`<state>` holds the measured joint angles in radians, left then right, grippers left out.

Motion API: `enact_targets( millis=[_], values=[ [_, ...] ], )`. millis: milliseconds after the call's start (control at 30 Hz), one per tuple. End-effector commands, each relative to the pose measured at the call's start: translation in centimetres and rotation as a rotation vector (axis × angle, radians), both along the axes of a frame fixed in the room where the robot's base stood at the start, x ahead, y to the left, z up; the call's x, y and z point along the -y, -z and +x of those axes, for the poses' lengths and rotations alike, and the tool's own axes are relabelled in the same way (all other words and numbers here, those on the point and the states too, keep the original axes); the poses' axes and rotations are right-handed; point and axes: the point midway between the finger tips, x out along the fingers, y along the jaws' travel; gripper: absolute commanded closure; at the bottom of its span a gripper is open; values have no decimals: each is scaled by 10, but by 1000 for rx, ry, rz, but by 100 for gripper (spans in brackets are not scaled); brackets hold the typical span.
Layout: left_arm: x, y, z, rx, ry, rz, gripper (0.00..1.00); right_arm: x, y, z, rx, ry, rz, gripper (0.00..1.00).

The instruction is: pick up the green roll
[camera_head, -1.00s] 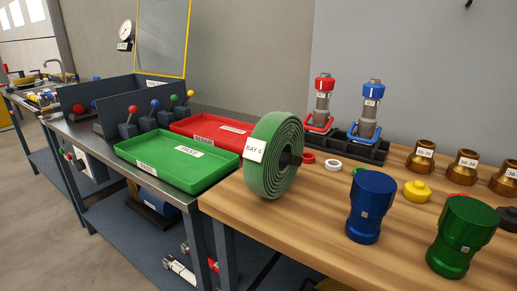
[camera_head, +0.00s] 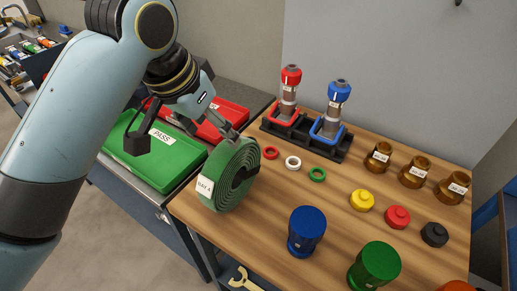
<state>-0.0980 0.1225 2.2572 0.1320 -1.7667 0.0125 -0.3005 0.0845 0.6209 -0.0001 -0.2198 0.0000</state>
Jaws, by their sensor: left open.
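The green roll (camera_head: 228,176) is a coiled flat hose with a white label. It stands upright on its edge at the left end of the wooden bench (camera_head: 330,215). My left gripper (camera_head: 185,140) hangs above and to the left of the roll, over the trays. Its jaws are open, with one finger toward the roll's top and the other out to the left. I see nothing between the fingers, and I cannot tell whether the near finger touches the roll. My right gripper is not in view.
A green tray (camera_head: 165,175) and a red tray (camera_head: 232,114) lie left of the roll. Red, white and green rings (camera_head: 293,162) lie to its right. A blue cylinder (camera_head: 306,231) and a green cylinder (camera_head: 375,266) stand in front. A black rack (camera_head: 300,136) is behind.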

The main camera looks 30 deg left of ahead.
Motion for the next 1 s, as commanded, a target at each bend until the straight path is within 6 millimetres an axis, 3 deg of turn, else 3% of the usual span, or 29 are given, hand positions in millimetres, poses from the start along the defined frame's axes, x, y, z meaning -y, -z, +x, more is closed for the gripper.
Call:
enact_targets(
  millis=[133,300,567,800,1000],
  values=[
    [2,-1,12,1,5,-9,31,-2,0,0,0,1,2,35],
    [2,27,23,0,5,-9,31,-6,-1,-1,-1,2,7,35],
    [1,49,31,1,5,-8,31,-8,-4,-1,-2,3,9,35],
    [-4,84,42,2,4,-8,31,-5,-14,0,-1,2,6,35],
    [-4,93,45,5,4,-8,31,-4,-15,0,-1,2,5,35]
  ],
)
